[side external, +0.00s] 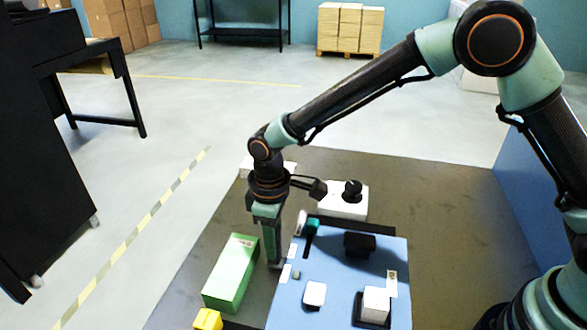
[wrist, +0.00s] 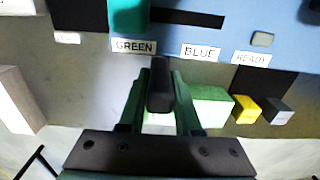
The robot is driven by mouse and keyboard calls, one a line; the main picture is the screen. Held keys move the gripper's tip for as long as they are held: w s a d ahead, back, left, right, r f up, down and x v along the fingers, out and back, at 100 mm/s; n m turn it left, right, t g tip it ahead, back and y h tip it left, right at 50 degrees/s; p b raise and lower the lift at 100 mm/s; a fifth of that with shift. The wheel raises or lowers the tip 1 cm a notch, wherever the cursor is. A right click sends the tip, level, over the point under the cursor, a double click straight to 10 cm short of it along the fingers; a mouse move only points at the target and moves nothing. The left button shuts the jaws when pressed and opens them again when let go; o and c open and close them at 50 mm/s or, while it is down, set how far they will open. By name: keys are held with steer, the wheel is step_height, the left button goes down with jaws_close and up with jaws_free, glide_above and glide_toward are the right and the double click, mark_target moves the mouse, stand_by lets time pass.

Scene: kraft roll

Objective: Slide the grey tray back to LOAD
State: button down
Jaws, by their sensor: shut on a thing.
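My gripper (side external: 272,262) reaches down at the left edge of a blue board (side external: 340,265). In the wrist view, my gripper (wrist: 159,105) is shut on a dark upright piece (wrist: 160,82), below the GREEN (wrist: 134,46) and BLUE (wrist: 200,51) labels. I cannot tell whether this piece belongs to the grey tray; no tray shows clearly. A small label (wrist: 67,38) at the upper left is too blurred to read. A teal block (side external: 312,226) sits at a dark slot on the board, and in the wrist view (wrist: 128,15) too.
A long green box (side external: 231,272) lies just left of my gripper, with a yellow block (side external: 207,319) in front. A white box with a black knob (side external: 343,200) stands behind the board. A black block (side external: 359,243) and a white cube (side external: 376,304) are on the board.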

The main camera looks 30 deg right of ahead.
steer(key=w+d, duration=0.8)
steer(key=shift+w+d+r, duration=0.1)
steer(key=shift+w+d, duration=0.05)
steer(key=shift+w, duration=0.05)
steer(key=c, duration=0.7)
jaws_free()
steer(key=shift+o, duration=0.5)
step_height(320, 180, up, 12)
